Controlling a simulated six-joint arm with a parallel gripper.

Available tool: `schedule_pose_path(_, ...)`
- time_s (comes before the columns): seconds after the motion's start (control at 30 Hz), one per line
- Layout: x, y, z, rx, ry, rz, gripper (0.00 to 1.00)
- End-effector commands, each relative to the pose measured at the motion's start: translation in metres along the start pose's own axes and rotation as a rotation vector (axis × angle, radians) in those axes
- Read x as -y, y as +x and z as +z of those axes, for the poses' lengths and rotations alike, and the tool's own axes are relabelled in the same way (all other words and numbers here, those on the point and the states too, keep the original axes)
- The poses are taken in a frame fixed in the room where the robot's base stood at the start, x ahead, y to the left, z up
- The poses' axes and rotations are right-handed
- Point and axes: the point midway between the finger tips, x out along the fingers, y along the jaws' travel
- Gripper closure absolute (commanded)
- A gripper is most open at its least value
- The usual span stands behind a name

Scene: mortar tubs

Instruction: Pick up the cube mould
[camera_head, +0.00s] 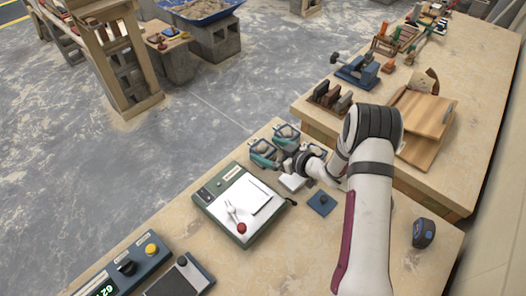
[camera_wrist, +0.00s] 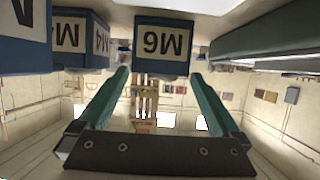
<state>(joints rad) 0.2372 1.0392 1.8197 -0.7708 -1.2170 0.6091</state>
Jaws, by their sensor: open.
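I cannot tell for sure which thing is the cube mould. A small dark-blue square piece with a knob (camera_head: 320,202) lies on the near bench, and a pale block (camera_head: 292,182) lies to its upper left. Blue-grey tubs (camera_head: 263,153) stand at the bench's far edge. My gripper (camera_head: 302,163) is low beside the tubs and partly hidden by my arm. In the wrist view, my gripper (camera_wrist: 159,76) has its teal fingers spread apart. A blue tub with an upside-down label (camera_wrist: 160,45) shows between and beyond the fingertips; I cannot tell whether they touch it.
More labelled blue tubs (camera_wrist: 70,40) stand at left in the wrist view. A green-edged tray with a white sheet (camera_head: 243,203) and a scale (camera_head: 125,268) lie left on the near bench. A dark-blue tape-measure-like object (camera_head: 424,233) lies right. Wooden boards (camera_head: 425,125) lie on the far bench.

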Motion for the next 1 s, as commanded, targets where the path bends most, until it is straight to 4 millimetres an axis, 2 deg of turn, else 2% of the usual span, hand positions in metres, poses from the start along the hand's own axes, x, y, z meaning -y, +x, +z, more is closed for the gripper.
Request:
schedule_pose_path(0.03, -0.001, 0.010, -0.002, -0.001, -0.003, -0.002, 0.00)
schedule_pose_path(0.13, -0.001, 0.024, -0.001, 0.001, -0.001, -0.001, 0.00)
schedule_pose_path(0.37, -0.001, 0.028, -0.002, 0.000, -0.001, 0.001, 0.00)
schedule_pose_path(0.9, -0.001, 0.027, -0.002, 0.001, -0.001, 0.001, 0.95)
schedule_pose_path(0.93, -0.001, 0.027, -0.002, 0.001, -0.001, 0.001, 1.00)
schedule_pose_path(1.0, -0.001, 0.027, -0.002, -0.001, -0.002, 0.002, 1.00)
